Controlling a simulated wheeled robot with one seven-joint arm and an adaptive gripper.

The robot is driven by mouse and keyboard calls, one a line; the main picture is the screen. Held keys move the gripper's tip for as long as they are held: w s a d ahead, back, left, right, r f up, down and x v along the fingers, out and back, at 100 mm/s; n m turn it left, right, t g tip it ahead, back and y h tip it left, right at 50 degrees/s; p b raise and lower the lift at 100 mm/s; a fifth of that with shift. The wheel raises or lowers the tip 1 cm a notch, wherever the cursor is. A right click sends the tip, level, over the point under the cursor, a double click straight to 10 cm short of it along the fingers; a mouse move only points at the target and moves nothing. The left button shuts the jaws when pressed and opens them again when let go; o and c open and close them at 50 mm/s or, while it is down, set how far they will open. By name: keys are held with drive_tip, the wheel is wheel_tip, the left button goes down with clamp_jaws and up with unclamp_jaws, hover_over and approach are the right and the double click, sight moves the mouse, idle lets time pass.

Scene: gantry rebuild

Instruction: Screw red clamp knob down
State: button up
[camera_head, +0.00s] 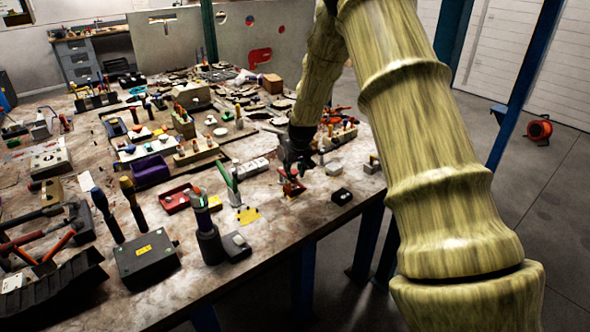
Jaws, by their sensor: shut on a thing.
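My gripper (291,168) is at the end of my arm, low over the right part of the cluttered table. It is dark and small in the head view, and it points down. Right below it is a small red part (291,186) on a light base, which looks like the red clamp knob. The gripper is shut on this red part, though the fingers hide much of it. I cannot make out the thread or how far down the knob sits.
A green-handled tool (231,184) and a yellow piece (248,215) are left of the gripper. A black block (342,196) and a light round piece (333,168) are to its right. A dark box (147,259) is nearer.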

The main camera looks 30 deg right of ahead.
drive_tip(key=shift+a, duration=0.1)
drive_tip(key=o, duration=0.9)
drive_tip(key=shift+o, duration=0.2)
drive_tip(key=shift+w, duration=0.1)
drive_tip(key=shift+s+r, duration=0.2)
drive_tip(key=shift+r, duration=0.2)
drive_tip(key=v, duration=1.1)
drive_tip(key=shift+s+a, duration=0.15)
